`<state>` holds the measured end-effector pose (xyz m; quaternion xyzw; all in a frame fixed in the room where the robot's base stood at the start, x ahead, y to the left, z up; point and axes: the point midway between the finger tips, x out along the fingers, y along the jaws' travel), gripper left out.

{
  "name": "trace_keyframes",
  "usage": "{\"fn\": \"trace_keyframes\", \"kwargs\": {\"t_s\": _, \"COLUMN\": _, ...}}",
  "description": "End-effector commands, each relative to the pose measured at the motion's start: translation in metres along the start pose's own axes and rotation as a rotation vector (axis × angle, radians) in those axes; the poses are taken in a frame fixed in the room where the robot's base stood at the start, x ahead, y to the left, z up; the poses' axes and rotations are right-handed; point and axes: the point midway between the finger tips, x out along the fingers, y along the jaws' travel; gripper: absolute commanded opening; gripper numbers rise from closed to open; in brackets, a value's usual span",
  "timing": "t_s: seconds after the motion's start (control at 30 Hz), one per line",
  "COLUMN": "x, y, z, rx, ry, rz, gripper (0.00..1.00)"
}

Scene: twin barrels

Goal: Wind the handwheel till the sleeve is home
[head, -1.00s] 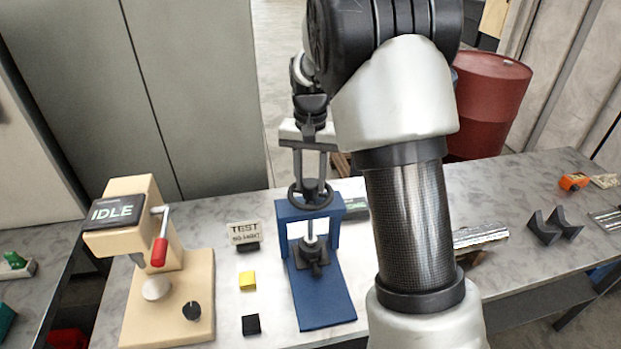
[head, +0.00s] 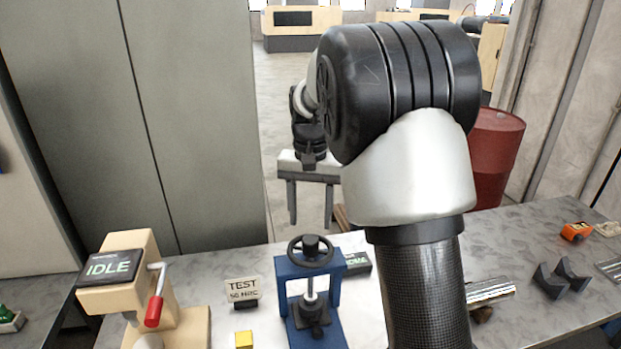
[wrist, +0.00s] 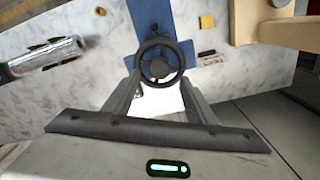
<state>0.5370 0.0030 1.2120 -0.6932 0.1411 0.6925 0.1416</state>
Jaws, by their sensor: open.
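The black handwheel (head: 311,250) sits on top of a blue press frame (head: 340,284) on the bench. Below it a bright spindle (head: 311,287) runs down to a dark block (head: 309,312) on the press base; whether this is the sleeve I cannot tell. My gripper (head: 309,222) is open and empty, with its fingers pointing down, above and apart from the handwheel. In the wrist view the handwheel (wrist: 160,62) shows beyond and between the open fingers (wrist: 155,95). The lower press parts are mostly hidden there.
A beige machine (head: 125,250) reading IDLE, with a red-handled lever (head: 154,308), stands left of the press. A TEST sign (head: 243,290) and yellow block (head: 244,340) lie between. Right are a shiny cylinder (head: 489,290), dark V-blocks (head: 560,277) and an orange tape measure (head: 575,231).

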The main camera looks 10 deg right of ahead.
Motion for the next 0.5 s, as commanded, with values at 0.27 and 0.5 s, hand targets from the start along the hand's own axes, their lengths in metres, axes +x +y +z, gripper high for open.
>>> {"fn": "trace_keyframes", "kwargs": {"t_s": 0.27, "x": -0.069, "y": 0.000, "z": -0.001, "rx": -0.001, "ry": 0.004, "rz": -0.001, "gripper": 0.51}}
{"fn": "trace_keyframes", "kwargs": {"t_s": 0.5, "x": -0.106, "y": 0.000, "z": -0.001, "rx": -0.001, "ry": 0.003, "rz": 0.000, "gripper": 0.51}}
